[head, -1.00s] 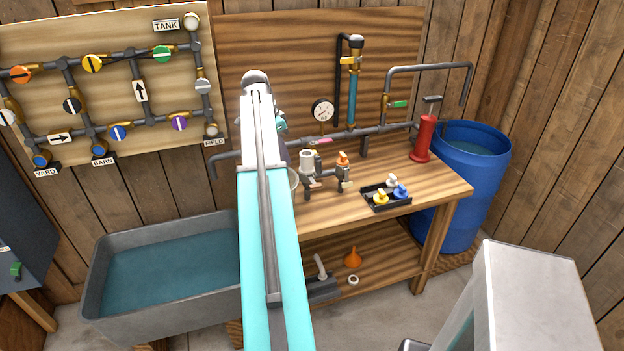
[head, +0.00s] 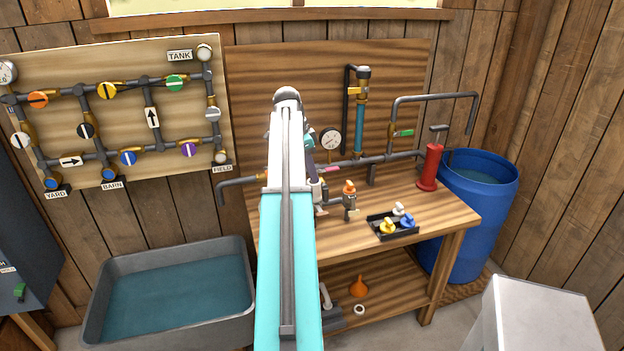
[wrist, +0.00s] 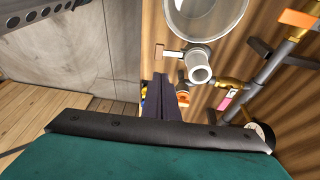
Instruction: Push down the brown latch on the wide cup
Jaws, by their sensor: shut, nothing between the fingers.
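My gripper (wrist: 168,84) is shut and empty, its dark fingers pointing away from the wrist camera. A wide, pale, round cup (wrist: 205,14) shows at the top of the wrist view, cut off by the frame edge, with a grey pipe end (wrist: 200,73) below it. A small lever with a brown tip (wrist: 159,51), which looks like the latch, sticks out left of that pipe. The fingertips appear just below the lever in the picture; I cannot tell the gap, and no contact is clear. In the head view my arm hides the cup and latch.
An orange-topped valve (head: 349,188) stands on the wooden bench (head: 440,215), near a black tray (head: 379,232) with several coloured handles. A red cylinder (head: 430,167) and blue barrel (head: 481,215) are at right. A pressure gauge (head: 330,139) and pipes run behind. A grey water trough (head: 180,252) is at left.

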